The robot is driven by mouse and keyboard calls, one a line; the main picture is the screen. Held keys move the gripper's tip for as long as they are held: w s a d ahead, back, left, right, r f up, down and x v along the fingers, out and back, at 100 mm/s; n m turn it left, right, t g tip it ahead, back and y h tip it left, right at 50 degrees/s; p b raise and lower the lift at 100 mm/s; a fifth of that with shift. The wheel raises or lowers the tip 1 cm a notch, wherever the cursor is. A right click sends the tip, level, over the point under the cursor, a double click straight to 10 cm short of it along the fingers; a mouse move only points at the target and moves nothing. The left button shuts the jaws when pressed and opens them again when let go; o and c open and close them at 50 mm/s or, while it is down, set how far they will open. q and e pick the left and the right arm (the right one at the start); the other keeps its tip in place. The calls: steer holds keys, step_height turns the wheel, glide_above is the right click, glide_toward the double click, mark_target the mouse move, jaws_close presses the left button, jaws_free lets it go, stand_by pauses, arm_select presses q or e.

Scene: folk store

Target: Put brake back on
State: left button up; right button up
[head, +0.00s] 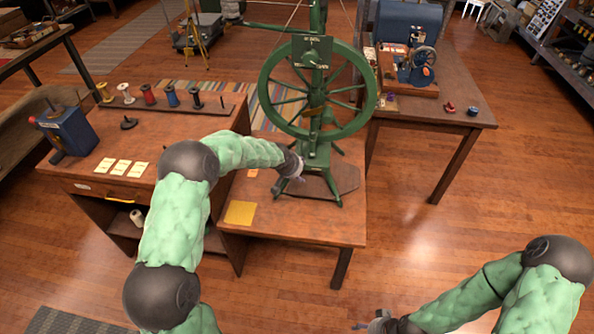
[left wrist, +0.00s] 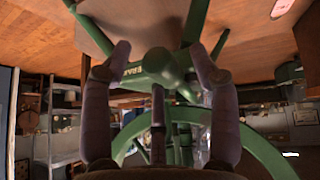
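A green spinning wheel (head: 317,85) stands on a low wooden table. A dark green plate (head: 311,52) with small, unreadable lettering is near its top. My left gripper (head: 290,182) is at the wheel's lower post and base, on the near left side. In the left wrist view, my left gripper (left wrist: 160,55) has its fingers spread, with a green part (left wrist: 160,68) between and beyond the tips. White letters on that part are partly hidden and look like "BRAKE". I cannot tell whether the fingers touch it. My right gripper (head: 378,324) is at the bottom edge, partly cut off.
A yellow square (head: 240,212) lies on the low table (head: 300,226). The left desk holds a spool rack (head: 165,106), white cards (head: 120,167) and a blue box (head: 68,132). A sewing machine (head: 412,68) stands on the right table. The floor at right is open.

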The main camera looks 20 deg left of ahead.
arm_select(q)
steer(key=shift+r, duration=0.1)
steer(key=shift+s+a+r, duration=0.1)
steer(key=shift+s+r, duration=0.1)
steer(key=shift+r, duration=0.2)
steer(key=v, duration=1.1)
steer(key=shift+s, duration=0.15)
steer(key=s+d+f+g+h+p, duration=0.1)
steer(key=s+d+f, duration=0.25)
steer(key=f, duration=0.25)
steer(key=s+d+f+g+h, duration=0.1)
steer(key=s+d+f, duration=0.1)
steer(key=d+f, duration=0.3)
steer(key=s+d+f+g, duration=0.1)
steer(key=s+d+f, duration=0.2)
steer(key=s+f, duration=0.2)
steer(key=s+d+f+g+h+p, duration=0.1)
steer(key=s+f, duration=0.4)
steer(key=s, duration=0.7)
steer(key=s+d+f+g+p, duration=0.1)
steer(key=s+d+f+g, duration=0.1)
steer(key=s+d+f, duration=0.3)
steer(key=s+d, duration=0.1)
steer(key=s, duration=0.2)
steer(key=shift+s+f+m, duration=0.3)
steer(key=shift+s, duration=0.05)
